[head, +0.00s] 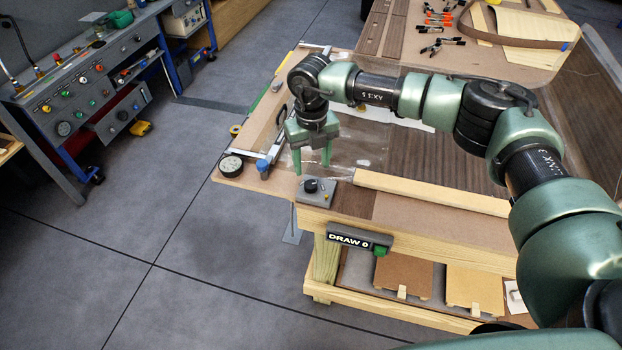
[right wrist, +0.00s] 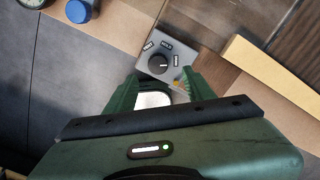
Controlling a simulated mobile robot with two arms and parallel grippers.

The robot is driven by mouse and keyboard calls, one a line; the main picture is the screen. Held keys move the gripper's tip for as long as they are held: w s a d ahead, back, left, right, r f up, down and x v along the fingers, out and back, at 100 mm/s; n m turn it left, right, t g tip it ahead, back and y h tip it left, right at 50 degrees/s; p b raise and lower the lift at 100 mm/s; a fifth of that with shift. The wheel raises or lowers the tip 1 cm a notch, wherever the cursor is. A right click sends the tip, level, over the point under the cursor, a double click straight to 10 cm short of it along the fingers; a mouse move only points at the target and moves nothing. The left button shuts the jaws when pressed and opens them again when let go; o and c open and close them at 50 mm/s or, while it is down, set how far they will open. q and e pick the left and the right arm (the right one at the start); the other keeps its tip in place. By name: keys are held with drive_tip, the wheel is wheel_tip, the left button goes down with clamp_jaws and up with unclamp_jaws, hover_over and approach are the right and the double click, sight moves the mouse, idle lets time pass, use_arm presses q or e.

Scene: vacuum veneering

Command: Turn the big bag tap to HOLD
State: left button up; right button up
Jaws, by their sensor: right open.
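The big bag tap (head: 312,187) is a black round knob on a grey plate at the table's near left corner. In the right wrist view the tap (right wrist: 158,64) shows small dark labels around it; one at its upper right seems to read HOLD. A pale mark on the knob points to the right, but its exact setting is hard to tell. My right gripper (head: 312,166) is open and empty, pointing down just above and behind the tap. In the right wrist view its fingers (right wrist: 161,84) stand apart, near the plate's lower edge. My left gripper is out of view.
A round gauge (head: 231,167) and a blue cap (head: 262,166) stand left of the tap. A pale wooden strip (head: 430,193) lies to its right. A DRAW 0 display (head: 347,241) with a green button hangs on the table front. Open floor lies left.

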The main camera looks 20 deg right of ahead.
sight(311, 184)
wheel_tip(311, 184, down, 5)
drive_tip(key=shift+a+f+p, duration=0.1)
drive_tip(key=shift+f+p, duration=0.1)
drive_tip(key=shift+p, duration=0.75)
drive_tip(key=shift+f, duration=0.8)
clamp_jaws()
